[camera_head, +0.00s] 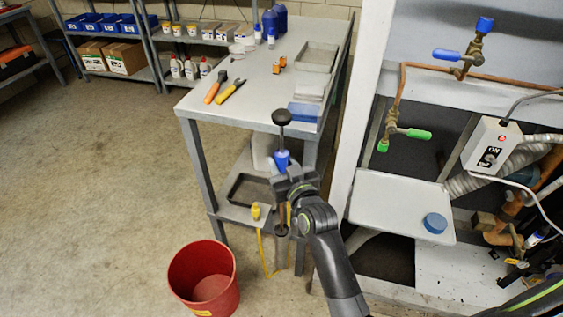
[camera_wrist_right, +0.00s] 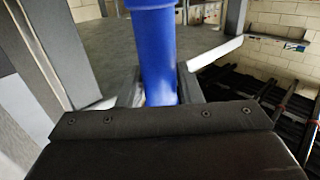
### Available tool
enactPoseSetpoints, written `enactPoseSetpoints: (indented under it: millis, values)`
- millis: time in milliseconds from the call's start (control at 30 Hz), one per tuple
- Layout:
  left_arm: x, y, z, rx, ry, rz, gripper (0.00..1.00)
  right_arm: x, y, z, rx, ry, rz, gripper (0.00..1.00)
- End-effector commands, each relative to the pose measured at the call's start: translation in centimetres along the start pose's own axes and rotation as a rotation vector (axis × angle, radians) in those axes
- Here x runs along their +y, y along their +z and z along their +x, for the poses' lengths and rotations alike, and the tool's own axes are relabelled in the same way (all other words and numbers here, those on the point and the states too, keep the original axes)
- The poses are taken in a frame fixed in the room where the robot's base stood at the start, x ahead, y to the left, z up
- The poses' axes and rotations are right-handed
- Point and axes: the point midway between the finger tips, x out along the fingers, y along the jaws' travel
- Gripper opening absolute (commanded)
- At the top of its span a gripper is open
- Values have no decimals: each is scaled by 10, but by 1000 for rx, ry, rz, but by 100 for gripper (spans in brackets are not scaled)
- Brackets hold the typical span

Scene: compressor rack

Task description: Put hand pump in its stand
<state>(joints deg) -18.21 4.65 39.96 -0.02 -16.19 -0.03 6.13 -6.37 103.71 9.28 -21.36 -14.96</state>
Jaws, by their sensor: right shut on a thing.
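The hand pump (camera_head: 282,160) has a blue body and a black knob handle on top. My right gripper (camera_head: 284,178) is shut on it and holds it roughly upright in front of the workbench's near end. In the right wrist view the blue pump body (camera_wrist_right: 159,55) stands between the two fingers (camera_wrist_right: 160,88). A grey tube-like part (camera_head: 282,253) shows low beside the bench leg, below the gripper; I cannot tell whether it is the stand. My arm hides part of that area. My left gripper is not in view.
The grey workbench (camera_head: 262,95) carries pliers (camera_head: 230,91), a grey tray (camera_head: 317,57) and a blue box (camera_head: 303,112). A red bucket (camera_head: 204,278) stands on the floor. The compressor rack, with a white panel (camera_head: 392,205) and a blue cap (camera_head: 435,223), is at right. Floor at left is clear.

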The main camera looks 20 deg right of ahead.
Motion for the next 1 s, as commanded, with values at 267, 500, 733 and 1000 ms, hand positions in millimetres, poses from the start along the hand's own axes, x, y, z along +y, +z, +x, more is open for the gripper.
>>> enactPoseSetpoints:
  millis: [267, 500, 733, 1000]
  values:
    - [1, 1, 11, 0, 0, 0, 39, 0, 10, 1, 12, 0, 1, 0]
    - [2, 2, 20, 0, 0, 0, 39, 0, 22, 1, 11, 1, 1, 0]
    - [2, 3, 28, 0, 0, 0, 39, 0, 33, 1, 12, 1, 0, 0]
    - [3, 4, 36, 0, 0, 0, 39, 0, 43, 1, 13, 1, 0, 0]
